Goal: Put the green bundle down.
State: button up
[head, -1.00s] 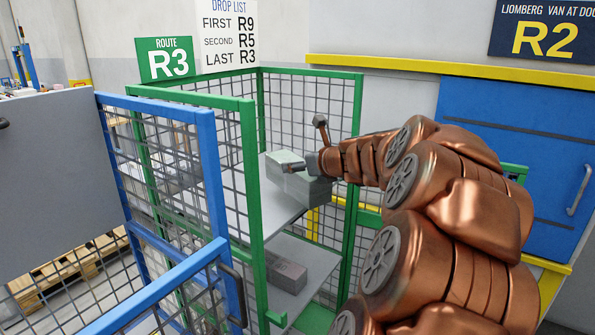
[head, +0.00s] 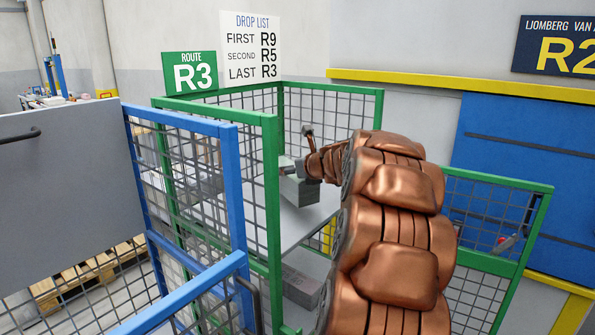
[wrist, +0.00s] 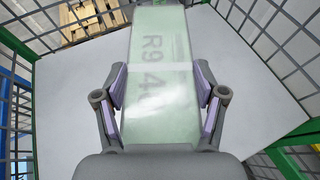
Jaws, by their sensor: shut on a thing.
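My gripper (wrist: 160,100) is shut on the green bundle (wrist: 158,75), its fingers on both long sides. The bundle is pale green, with "R9" and a partly readable "4" on its top. I cannot tell whether the bundle touches the shelf.
The cage has green posts (head: 272,200) and mesh walls close around the shelf. A grey bundle (head: 302,288) lies on a lower shelf. A blue mesh gate (head: 235,185) stands at left. Signs read "R3" (head: 190,75) and list R9, R5, R3 (head: 252,45).

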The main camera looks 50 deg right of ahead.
jog(key=shift+f+b, duration=0.6)
jog(key=shift+f, duration=1)
jog(key=shift+f, duration=0.1)
jog(key=o, duration=1.8)
jog(key=shift+f, duration=0.1)
jog(key=shift+s+r, duration=0.15)
jog(key=shift+r, duration=0.05)
jog(key=v, duration=1.1)
jog(key=shift+s+p, duration=0.25)
jog(key=shift+p, duration=0.15)
